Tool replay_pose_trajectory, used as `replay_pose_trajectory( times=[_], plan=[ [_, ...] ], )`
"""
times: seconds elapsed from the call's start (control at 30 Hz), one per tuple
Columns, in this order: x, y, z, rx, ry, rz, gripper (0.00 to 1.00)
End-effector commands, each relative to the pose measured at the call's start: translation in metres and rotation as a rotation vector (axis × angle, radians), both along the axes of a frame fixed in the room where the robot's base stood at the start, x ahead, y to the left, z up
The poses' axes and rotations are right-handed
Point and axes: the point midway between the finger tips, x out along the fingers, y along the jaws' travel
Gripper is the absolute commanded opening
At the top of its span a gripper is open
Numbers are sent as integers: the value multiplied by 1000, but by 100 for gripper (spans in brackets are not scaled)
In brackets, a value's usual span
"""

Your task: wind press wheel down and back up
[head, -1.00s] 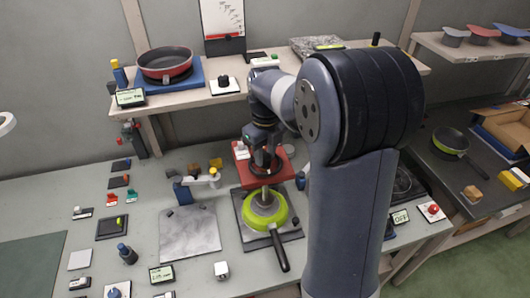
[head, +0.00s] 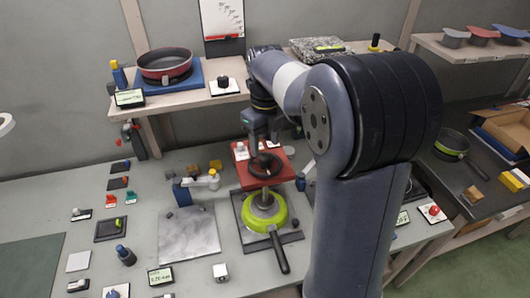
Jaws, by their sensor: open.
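The press has a red top plate (head: 280,178) and a black wheel (head: 266,165) with an open ring shape, on a shaft at the plate's middle. A lime-green pan (head: 265,211) with a black handle sits under the press, on a dark square base (head: 247,238). My gripper (head: 256,149) points down just above the back of the wheel. Its jaws are open and empty; the fingertips are small and dark here, and I cannot tell whether they touch the rim.
A blue-armed gauge (head: 181,192) stands left of the press beside a grey stone plate (head: 188,232). A shelf behind holds a red pan (head: 165,65). Displays, small switches and blocks lie on the bench. My arm hides the bench right of the press.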

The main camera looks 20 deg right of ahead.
Motion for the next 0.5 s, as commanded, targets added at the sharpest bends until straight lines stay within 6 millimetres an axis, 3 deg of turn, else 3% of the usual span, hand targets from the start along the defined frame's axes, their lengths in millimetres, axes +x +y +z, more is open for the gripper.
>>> replay_pose_trajectory(
  times=[0.23,0.5],
  plan=[
    [1,-1,46,0,-4,-1,52],
    [0,-1,62,0,0,-1,52]
  ],
)
